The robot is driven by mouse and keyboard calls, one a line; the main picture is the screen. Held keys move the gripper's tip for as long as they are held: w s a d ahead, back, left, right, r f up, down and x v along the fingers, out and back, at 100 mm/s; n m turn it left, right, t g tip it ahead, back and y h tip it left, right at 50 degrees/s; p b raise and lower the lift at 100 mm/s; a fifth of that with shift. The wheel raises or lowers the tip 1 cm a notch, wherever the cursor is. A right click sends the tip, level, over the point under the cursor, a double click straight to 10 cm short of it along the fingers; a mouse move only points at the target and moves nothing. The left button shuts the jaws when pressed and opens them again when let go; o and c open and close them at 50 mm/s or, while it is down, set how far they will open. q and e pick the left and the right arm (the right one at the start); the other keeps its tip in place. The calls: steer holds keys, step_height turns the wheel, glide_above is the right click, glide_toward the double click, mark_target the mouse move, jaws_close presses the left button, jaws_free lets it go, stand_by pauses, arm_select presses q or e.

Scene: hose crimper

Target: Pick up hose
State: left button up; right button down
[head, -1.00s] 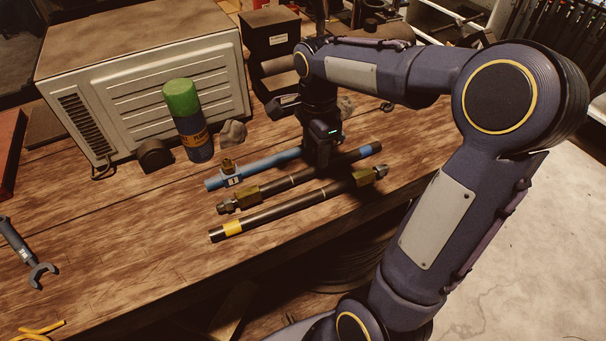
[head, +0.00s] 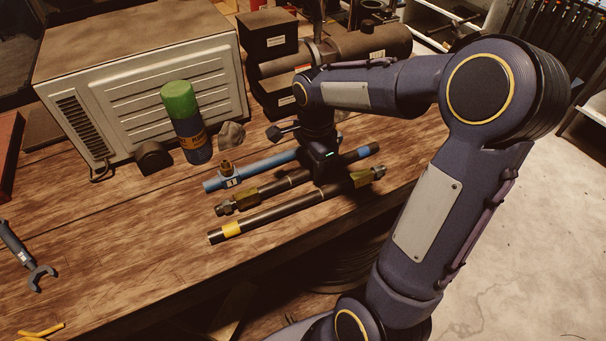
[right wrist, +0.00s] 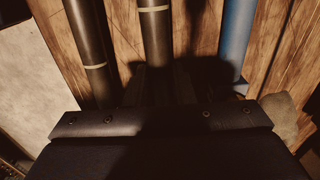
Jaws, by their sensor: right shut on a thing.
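Three long rods lie side by side on the wooden workbench (head: 120,235). The middle dark hose (head: 285,184) has a brass fitting at its left end and a blue band near its right end. The front dark hose (head: 290,210) has a yellow band at left and a brass fitting at right. The rear one is a blue tube (head: 265,166). My right gripper (head: 319,177) is down over the middle hose and shut on it; its fingertips are mostly hidden. In the right wrist view the middle hose (right wrist: 156,40) runs between the fingers. My left gripper is out of view.
A green-capped bottle (head: 187,120), a grey rock-like lump (head: 231,134) and a pale vented box (head: 140,80) stand behind. A dark machine (head: 275,65) is at the back. A wrench (head: 20,255) lies at left.

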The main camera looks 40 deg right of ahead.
steer(key=shift+r, duration=0.15)
steer(key=shift+r, duration=0.2)
steer(key=r, duration=0.3)
steer(key=shift+s+d+r, duration=0.15)
steer(key=shift+s, duration=0.1)
steer(key=s+d+r, duration=0.2)
steer(key=s+r, duration=0.2)
steer(key=s, duration=0.2)
steer(key=s+d+r+b, duration=0.1)
steer(key=s+d+r, duration=0.1)
steer(key=s+r, duration=0.3)
steer(key=shift+s+d, duration=0.25)
steer(key=shift+s, duration=0.6)
